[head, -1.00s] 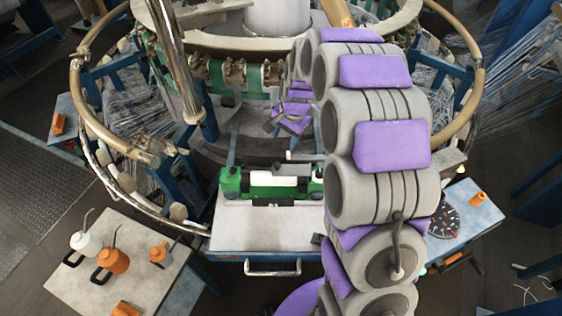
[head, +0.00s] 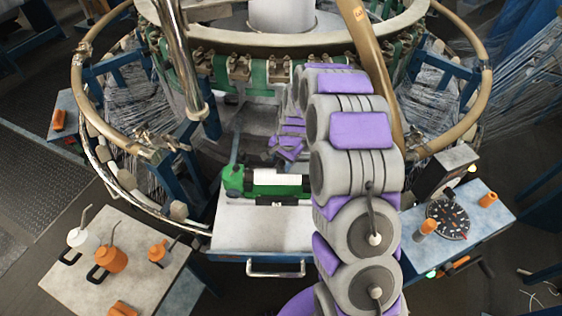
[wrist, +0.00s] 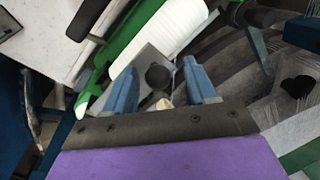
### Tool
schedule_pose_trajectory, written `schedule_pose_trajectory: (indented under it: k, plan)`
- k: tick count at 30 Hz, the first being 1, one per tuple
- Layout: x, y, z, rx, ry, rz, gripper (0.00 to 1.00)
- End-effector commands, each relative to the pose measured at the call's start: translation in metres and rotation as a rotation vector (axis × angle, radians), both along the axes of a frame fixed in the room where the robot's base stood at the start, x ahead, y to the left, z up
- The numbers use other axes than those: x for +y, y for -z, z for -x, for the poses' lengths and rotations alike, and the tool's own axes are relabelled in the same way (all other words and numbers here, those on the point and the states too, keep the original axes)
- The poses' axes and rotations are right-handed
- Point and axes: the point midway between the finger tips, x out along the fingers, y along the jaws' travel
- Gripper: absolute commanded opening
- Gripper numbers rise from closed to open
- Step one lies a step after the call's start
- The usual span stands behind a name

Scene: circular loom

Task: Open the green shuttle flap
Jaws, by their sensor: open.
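The green shuttle (head: 235,182) lies along the back of the white-topped table, with a white bobbin (head: 278,177) exposed in it. The shuttle's green body (wrist: 124,50) and the bobbin (wrist: 170,25) fill the upper left of the wrist view. My gripper (wrist: 160,68) is open, with blue fingers spread. A grey plate with a black knob (wrist: 158,77) shows between the fingers; I cannot tell whether it is the flap or whether the fingers touch it. My arm hides the gripper and the shuttle's right end in the head view.
A drawer handle (head: 275,270) is on the table's front. A side table (head: 80,285) at left holds a white bottle (head: 82,240) and an orange bottle (head: 112,259). A right side table (head: 490,213) holds a dial (head: 447,219). The loom's ring (head: 440,140) surrounds the work area.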

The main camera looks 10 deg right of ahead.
Motion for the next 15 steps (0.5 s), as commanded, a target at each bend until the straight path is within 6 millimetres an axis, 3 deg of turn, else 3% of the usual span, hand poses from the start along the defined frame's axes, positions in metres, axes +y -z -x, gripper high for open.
schedule_pose_trajectory:
  k: [7,15]
  plan:
    - [-0.0008,0.0006,-0.0002,0.000,0.000,-0.001,0.56]
    - [0.0001,0.0006,-0.0002,0.000,0.000,0.000,0.31]
